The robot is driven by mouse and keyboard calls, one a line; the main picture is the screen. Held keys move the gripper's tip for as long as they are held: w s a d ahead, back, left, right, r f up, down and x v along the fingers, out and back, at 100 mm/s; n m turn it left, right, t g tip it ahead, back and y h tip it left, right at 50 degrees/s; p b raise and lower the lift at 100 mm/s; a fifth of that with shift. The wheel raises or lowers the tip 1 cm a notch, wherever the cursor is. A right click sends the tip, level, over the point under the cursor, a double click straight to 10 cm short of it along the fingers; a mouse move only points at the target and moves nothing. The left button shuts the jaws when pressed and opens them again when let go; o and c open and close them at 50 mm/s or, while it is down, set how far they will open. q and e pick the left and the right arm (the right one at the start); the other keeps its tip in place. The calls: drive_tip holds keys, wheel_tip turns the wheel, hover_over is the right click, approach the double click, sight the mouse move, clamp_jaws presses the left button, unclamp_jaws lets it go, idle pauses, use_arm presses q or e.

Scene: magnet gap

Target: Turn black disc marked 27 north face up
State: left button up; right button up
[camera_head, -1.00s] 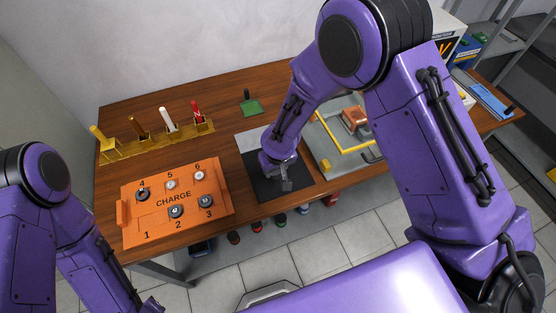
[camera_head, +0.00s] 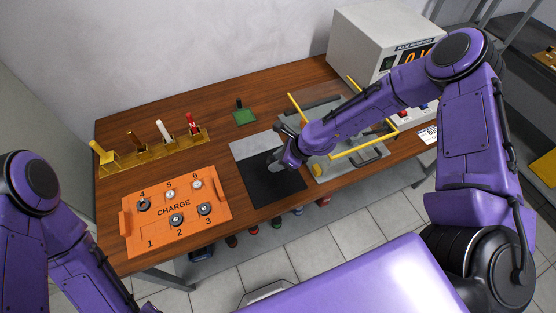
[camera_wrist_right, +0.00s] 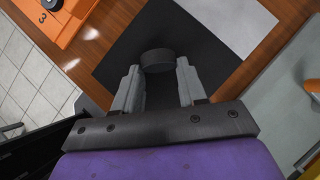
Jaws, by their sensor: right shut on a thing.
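A black disc (camera_wrist_right: 157,60), seen nearly edge-on, sits between the fingertips of my right gripper (camera_wrist_right: 157,72) in the right wrist view. The gripper is shut on it. No mark or number on this disc can be read. The gripper also shows in the head view (camera_head: 279,158), over the black mat (camera_head: 270,188) near its upper edge, where the disc cannot be made out. Whether the disc touches the mat is unclear. My left arm is at the lower left and its gripper is out of the picture.
An orange CHARGE tray (camera_head: 190,237) with numbered places holds several discs, left of the mat. A grey-white sheet (camera_head: 254,146) adjoins the mat. A yellow rack (camera_head: 155,155) holds upright tools. A grey tray with yellow rails (camera_head: 345,165) and a grey meter box (camera_head: 375,45) stand right.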

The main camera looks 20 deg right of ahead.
drive_tip(key=shift+s+f+m+t, duration=0.15)
drive_tip(key=shift+s+m+t, duration=0.2)
drive_tip(key=shift+m+t, duration=0.05)
drive_tip(key=shift+t+y, duration=0.5)
drive_tip(key=shift+w+a, duration=0.1)
drive_tip(key=shift+a, duration=0.05)
wheel_tip(320, 180, down, 5)
drive_tip(key=b, duration=0.6)
drive_tip(key=shift+f, duration=0.2)
drive_tip(key=shift+f, duration=0.2)
idle(0.4)
drive_tip(key=o, duration=1.1)
